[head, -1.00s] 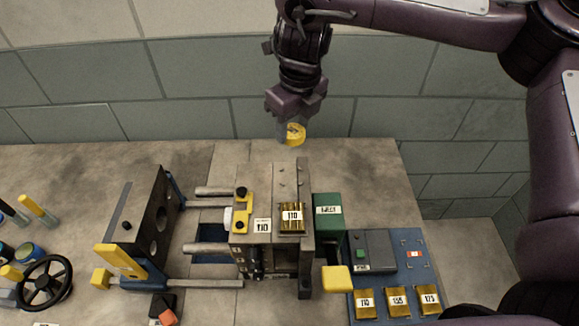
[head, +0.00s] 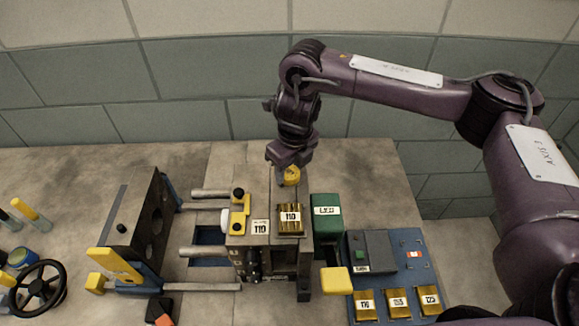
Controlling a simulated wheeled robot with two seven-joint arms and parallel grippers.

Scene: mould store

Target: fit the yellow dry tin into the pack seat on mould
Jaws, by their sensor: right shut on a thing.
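The yellow dry tin (head: 291,176) is a small yellow round thing held at the tip of my right gripper (head: 288,166). The gripper points down and is shut on the tin, above the back part of the mould. The mould (head: 262,240) is a grey block on the table with a brass piece labelled 110 (head: 290,218) on its top. I cannot make out the pack seat clearly; the gripper and tin cover part of the mould's top. Whether the tin touches the mould is unclear. My left gripper is not in view.
A yellow clamp (head: 238,212) sits on the mould's top left. A dark plate with holes (head: 138,222) stands left on rails. A green box (head: 325,215) and a blue panel with brass blocks (head: 385,272) are at right. A black handwheel (head: 40,287) is at lower left.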

